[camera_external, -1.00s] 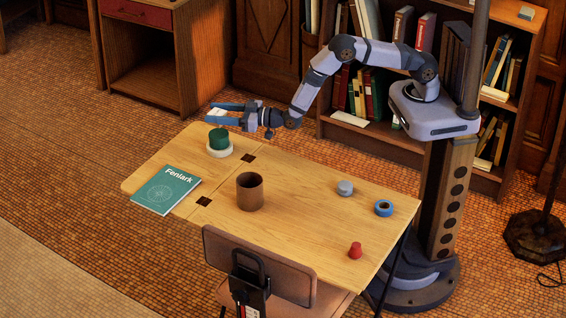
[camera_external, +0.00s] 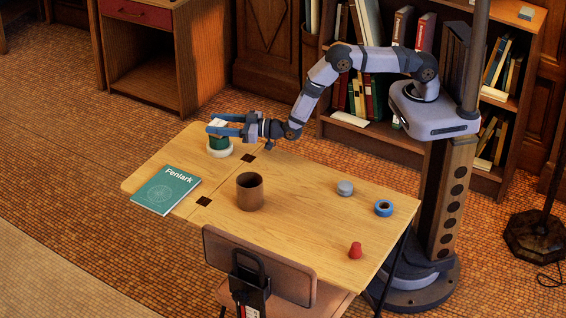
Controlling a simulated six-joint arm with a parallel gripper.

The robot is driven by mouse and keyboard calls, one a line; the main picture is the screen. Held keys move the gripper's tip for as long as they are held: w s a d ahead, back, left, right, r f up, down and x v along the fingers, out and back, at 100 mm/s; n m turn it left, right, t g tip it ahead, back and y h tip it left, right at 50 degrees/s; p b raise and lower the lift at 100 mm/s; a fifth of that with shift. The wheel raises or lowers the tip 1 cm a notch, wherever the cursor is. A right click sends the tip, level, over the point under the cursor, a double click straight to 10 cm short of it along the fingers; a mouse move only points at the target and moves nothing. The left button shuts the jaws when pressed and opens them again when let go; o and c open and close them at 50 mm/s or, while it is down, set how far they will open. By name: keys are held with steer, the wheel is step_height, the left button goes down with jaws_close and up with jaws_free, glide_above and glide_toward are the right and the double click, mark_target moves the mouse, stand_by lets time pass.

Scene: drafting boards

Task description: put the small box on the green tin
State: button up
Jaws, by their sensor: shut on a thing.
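The green tin (camera_external: 218,143) stands on a white round base (camera_external: 220,153) at the far left of the table. My gripper (camera_external: 216,126) is at the top of the tin, with its blue fingers pointing left. It is shut on the small box (camera_external: 217,122), which shows as a small white patch between the fingers. The fingers hide most of the box and the tin's upper part. I cannot tell whether the box touches the tin.
On the table (camera_external: 300,205) are a brown cup (camera_external: 250,192), a green book (camera_external: 166,189), a grey round object (camera_external: 345,188), a blue ring (camera_external: 384,208) and a red piece (camera_external: 355,250). A chair (camera_external: 262,265) stands at the front edge.

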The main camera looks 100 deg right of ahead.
steer(key=o, duration=1.1)
steer(key=shift+r, duration=0.15)
steer(key=shift+r+p, duration=0.2)
steer(key=shift+p, duration=0.25)
steer(key=shift+s+a+f, duration=0.15)
steer(key=shift+s+f, duration=0.05)
steer(key=shift+s, duration=0.1)
steer(key=b+v, duration=0.1)
steer(key=v, duration=1)
steer(key=shift+s+b, duration=0.2)
steer(key=shift+b, duration=0.1)
steer(key=shift+a, duration=0.1)
